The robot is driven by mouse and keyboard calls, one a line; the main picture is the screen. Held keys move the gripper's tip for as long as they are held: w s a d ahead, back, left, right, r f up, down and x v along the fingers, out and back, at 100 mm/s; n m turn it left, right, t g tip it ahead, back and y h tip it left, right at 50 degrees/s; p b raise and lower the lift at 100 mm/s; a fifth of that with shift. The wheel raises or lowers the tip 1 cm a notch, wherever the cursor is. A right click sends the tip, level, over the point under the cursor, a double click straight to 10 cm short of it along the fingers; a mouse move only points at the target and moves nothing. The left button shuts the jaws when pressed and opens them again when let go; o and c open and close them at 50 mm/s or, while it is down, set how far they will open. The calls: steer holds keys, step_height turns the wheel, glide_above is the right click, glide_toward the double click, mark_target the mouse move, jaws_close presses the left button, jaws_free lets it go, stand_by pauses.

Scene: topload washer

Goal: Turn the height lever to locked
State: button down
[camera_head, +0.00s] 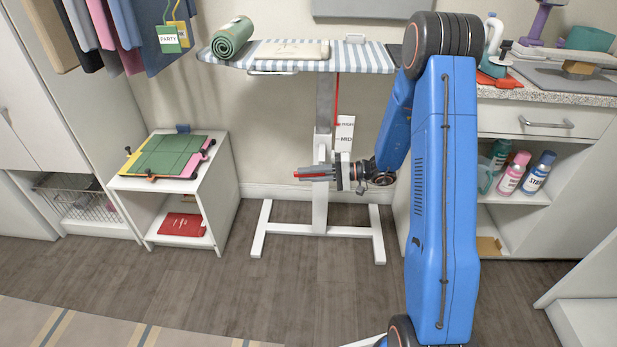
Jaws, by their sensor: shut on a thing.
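The ironing board (375,58) has a striped cover and stands on a white column (320,205) with an H-shaped foot. My gripper (304,173) reaches in from the right at mid-column, its fingers pointing left. It is shut on a thin red piece, which looks like the height lever (296,174); its red end shows just past the fingertips. The fingers hide most of the lever, so I cannot tell its exact angle. A white label plate (344,130) reading "MID" is on the column just above my gripper, with a red strip beside it.
A green rolled towel (232,38) and a folded beige cloth (291,50) lie on the board. A small white side table (226,180) stands to the left. A counter with an open shelf (520,195) holding bottles stands to the right. The floor in front is clear.

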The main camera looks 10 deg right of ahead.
steer(key=shift+r+y, duration=0.25)
steer(key=shift+y, duration=0.45)
steer(key=c, duration=1.6)
jaws_free()
steer(key=shift+c, duration=0.2)
steer(key=v, duration=1.2)
steer(key=shift+s, duration=0.15)
